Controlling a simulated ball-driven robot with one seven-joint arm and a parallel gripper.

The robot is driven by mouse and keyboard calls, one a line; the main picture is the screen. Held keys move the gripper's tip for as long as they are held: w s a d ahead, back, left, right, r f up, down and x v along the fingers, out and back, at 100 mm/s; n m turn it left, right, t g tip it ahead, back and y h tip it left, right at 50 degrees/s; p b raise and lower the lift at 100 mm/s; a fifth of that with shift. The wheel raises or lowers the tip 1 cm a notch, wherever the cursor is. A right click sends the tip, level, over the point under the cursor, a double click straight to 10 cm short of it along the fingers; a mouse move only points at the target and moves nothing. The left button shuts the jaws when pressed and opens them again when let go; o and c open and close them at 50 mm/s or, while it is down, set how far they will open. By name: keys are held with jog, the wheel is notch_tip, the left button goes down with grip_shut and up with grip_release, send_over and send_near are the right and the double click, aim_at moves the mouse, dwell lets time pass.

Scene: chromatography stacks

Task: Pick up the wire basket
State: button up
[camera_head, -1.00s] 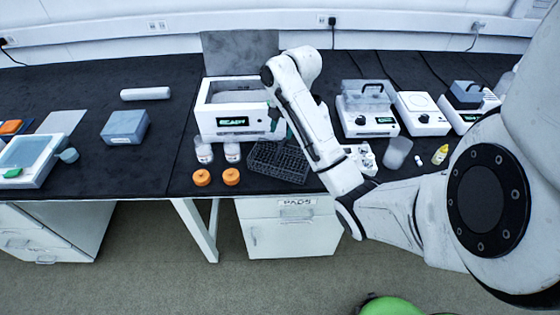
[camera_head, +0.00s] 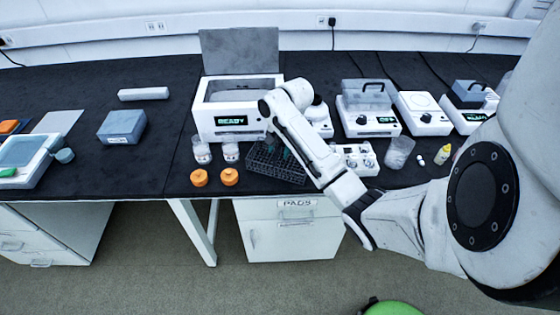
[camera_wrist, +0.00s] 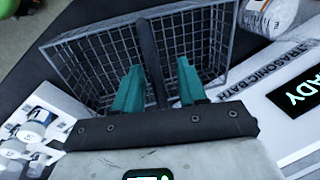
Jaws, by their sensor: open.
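The wire basket (camera_head: 262,172) is a dark mesh tray on the black bench, in front of the white ultrasonic bath (camera_head: 205,120). In the wrist view the basket (camera_wrist: 95,62) fills the upper middle, with a dark bar (camera_wrist: 150,50) running across it. My gripper (camera_wrist: 160,75) is open, its two teal fingers over the basket on either side of that bar. A gap shows between the fingers and the bar. In the head view my gripper (camera_head: 278,152) is low over the basket, and my arm hides the basket's right part.
Two orange caps (camera_head: 229,176) and two clear jars (camera_head: 201,153) stand left of the basket. The bath's lid (camera_head: 240,50) is up.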

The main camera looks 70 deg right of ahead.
jog(key=shift+f, duration=0.2)
jog(key=shift+c, duration=0.5)
grip_shut()
